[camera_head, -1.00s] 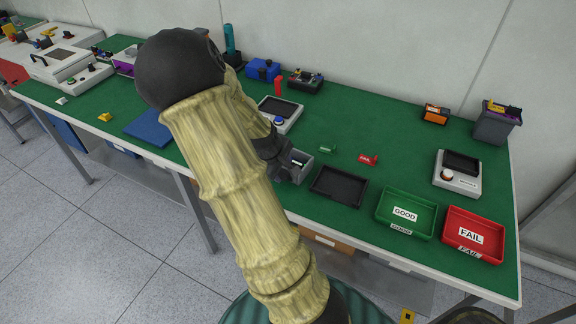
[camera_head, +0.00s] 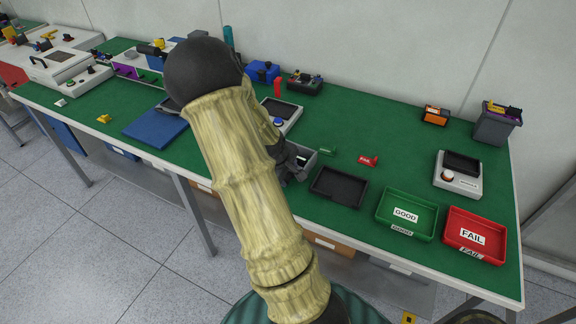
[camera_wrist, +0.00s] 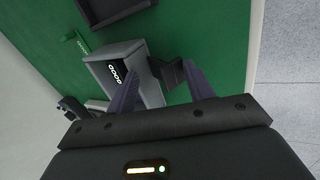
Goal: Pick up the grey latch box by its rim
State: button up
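The grey latch box (camera_head: 309,157) stands on the green bench top, left of the black tray, partly hidden by my arm in the head view. In the wrist view the box (camera_wrist: 121,52) shows a dark label with light marks. My gripper (camera_wrist: 160,69) is open. Its left finger overlaps the box and its right finger is beyond the box's right side. A dark piece beside the box lies between the fingers; I cannot tell whether it belongs to the box. No contact is clear. In the head view the gripper (camera_head: 290,165) is dark and close against the box.
The black tray (camera_head: 340,186) is right of the box, then the green GOOD tray (camera_head: 386,219) and red FAIL tray (camera_head: 451,240). A small green tag (camera_head: 328,151) and red tag (camera_head: 367,160) lie behind. A grey device (camera_head: 290,113) stands farther back. The bench's front edge is near.

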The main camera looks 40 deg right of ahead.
jog(key=shift+o, duration=0.2)
jog(key=shift+a+f, duration=0.2)
jog(key=shift+f, duration=0.05)
jog(key=shift+s+a+r, duration=0.1)
jog(key=shift+s+a, duration=0.05)
jog(key=shift+a, duration=0.05)
jog(key=c, duration=1.1)
jog(key=shift+d, duration=0.15)
grip_shut()
jog(key=shift+d, duration=0.1)
jog(key=shift+w+d+r, duration=0.1)
jog(key=shift+w, duration=0.1)
